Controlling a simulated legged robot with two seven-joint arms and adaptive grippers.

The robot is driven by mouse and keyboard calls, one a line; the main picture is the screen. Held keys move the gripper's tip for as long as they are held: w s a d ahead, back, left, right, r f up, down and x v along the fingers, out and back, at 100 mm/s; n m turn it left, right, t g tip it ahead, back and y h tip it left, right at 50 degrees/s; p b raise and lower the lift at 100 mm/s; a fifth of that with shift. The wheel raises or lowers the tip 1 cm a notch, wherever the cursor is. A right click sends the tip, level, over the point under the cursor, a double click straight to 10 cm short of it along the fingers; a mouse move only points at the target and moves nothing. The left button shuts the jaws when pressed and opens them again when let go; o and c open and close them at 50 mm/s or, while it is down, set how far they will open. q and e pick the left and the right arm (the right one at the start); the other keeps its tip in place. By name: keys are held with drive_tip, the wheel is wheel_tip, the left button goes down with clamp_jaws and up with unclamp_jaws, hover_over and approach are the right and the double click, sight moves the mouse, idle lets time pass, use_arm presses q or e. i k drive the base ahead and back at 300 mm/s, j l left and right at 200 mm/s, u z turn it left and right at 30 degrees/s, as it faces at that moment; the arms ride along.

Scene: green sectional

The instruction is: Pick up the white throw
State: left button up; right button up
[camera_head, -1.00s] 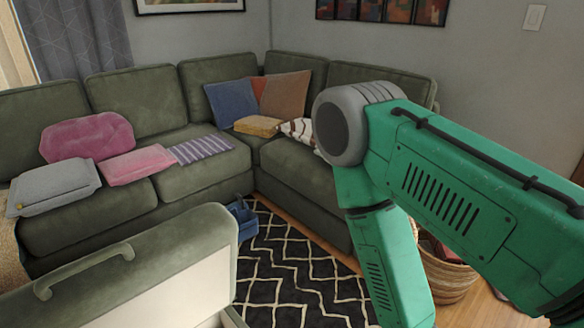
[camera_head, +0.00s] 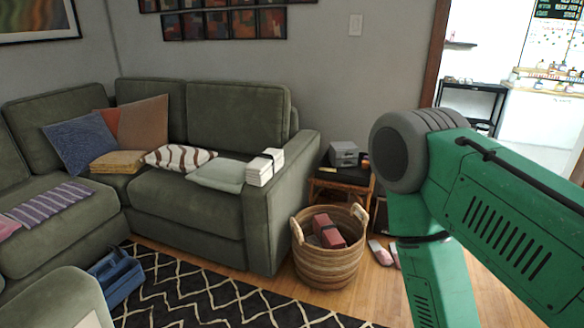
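Two pale items lie at the right end of the green sectional (camera_head: 185,225). One is a flat, folded pale grey-green cloth (camera_head: 215,176) on the seat. The other is a white folded stack with a dark band (camera_head: 263,169), beside the sofa's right arm. I cannot tell for sure which is the white throw. A white and brown patterned cushion (camera_head: 178,157) lies just left of them. My green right arm crosses the right side of the view, bent downward, with its gripper below the frame. My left arm and gripper are not in view.
A wicker basket (camera_head: 326,267) holding a red item (camera_head: 328,231) stands by the sofa's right arm. A small side table (camera_head: 341,185) is behind it. A blue caddy (camera_head: 117,274) sits on the patterned rug (camera_head: 185,295).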

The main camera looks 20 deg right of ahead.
sight(266, 163)
drive_tip(key=z, duration=0.35)
drive_tip(key=i+l, duration=0.8)
drive_tip(key=i, duration=0.15)
drive_tip(key=i+l, duration=1.65)
drive_tip(key=i, duration=0.2)
